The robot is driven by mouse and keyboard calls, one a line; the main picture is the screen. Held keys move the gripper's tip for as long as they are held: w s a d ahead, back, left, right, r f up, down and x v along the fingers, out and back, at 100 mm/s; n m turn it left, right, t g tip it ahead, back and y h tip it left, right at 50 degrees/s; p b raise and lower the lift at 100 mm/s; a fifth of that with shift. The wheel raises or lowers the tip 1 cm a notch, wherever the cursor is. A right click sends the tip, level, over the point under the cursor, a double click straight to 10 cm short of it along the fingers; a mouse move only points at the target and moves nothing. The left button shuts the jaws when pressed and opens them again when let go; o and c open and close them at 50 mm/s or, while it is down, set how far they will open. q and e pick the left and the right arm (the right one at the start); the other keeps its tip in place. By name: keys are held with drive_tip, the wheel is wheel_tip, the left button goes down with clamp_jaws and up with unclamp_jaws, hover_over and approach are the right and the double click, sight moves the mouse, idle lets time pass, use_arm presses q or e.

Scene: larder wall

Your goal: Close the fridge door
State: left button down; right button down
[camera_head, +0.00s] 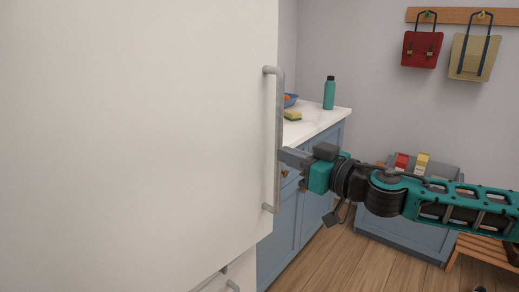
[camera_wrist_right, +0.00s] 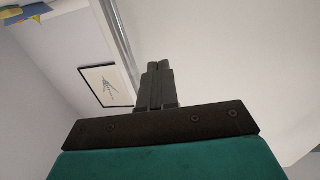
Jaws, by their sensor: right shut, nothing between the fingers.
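The white fridge door (camera_head: 130,130) fills the left of the head view. A grey vertical bar handle (camera_head: 279,110) runs along its right edge. How far the door stands open cannot be told. My right gripper (camera_head: 284,156) reaches in from the right, fingers shut and empty, tips at the handle's lower half. Whether they touch the handle or door is unclear. In the right wrist view the closed fingers (camera_wrist_right: 157,85) point toward the pale door surface (camera_wrist_right: 230,60), with a grey bar (camera_wrist_right: 127,45) just left of them. My left gripper is out of view.
Behind the door edge is a blue cabinet with a white counter (camera_head: 318,122), holding a teal bottle (camera_head: 329,94) and a sponge (camera_head: 292,115). A low blue-grey unit (camera_head: 400,240) and a wooden slatted rack (camera_head: 480,258) stand at the right. Wooden floor (camera_head: 325,262) shows between.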

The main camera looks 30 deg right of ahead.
sight(250, 140)
drive_tip(key=p+x, duration=0.3)
drive_tip(key=x, duration=0.4)
drive_tip(key=shift+w+a+r+p, duration=0.15)
drive_tip(key=shift+w+p, duration=0.1)
drive_tip(key=shift+p, duration=0.15)
drive_tip(key=shift+w+a, duration=0.2)
drive_tip(key=shift+w, duration=0.3)
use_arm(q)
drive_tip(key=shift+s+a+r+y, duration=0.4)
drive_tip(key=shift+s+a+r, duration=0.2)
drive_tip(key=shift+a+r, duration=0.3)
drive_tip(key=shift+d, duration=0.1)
use_arm(e)
drive_tip(key=shift+w, duration=0.1)
